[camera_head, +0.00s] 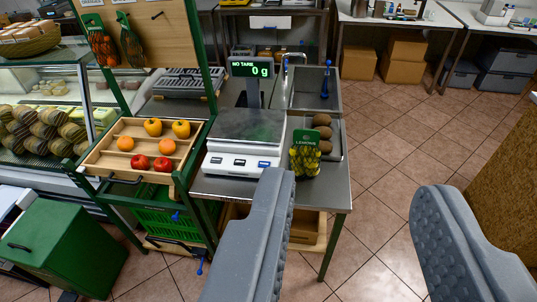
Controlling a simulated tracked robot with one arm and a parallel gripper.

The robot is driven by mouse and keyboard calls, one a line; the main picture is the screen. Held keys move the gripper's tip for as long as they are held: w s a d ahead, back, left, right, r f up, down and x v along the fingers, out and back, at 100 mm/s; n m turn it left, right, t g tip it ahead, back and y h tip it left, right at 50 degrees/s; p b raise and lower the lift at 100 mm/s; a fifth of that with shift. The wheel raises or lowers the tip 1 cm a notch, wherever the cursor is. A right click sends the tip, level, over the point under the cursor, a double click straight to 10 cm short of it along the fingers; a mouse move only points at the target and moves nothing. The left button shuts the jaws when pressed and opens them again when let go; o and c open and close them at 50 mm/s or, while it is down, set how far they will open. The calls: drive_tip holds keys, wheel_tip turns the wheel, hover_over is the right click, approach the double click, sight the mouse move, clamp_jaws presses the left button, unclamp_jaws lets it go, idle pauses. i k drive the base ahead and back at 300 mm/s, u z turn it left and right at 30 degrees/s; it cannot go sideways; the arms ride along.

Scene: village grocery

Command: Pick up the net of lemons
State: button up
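The net of lemons (304,163) is a yellow-green bag with a dark green label at its top. It stands at the front right of a metal counter, between a weighing scale and a tray of brown round items. My gripper (360,215) is open, its two grey fingers wide apart in the foreground. The left finger reaches up close to the lower left of the net in the picture; the right finger is far to the right. Nothing is between the fingers except floor and part of the counter's leg area.
The scale (236,160) with a display reading 0 g stands left of the net. The tray (334,153) of brown items is just behind it. A wooden fruit crate (97,158) stands further left. Tiled floor (388,160) to the right is clear.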

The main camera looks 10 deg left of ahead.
sight(310, 163)
drive_tip(key=u, duration=0.1)
drive_tip(key=i, duration=1)
drive_tip(key=z, duration=0.05)
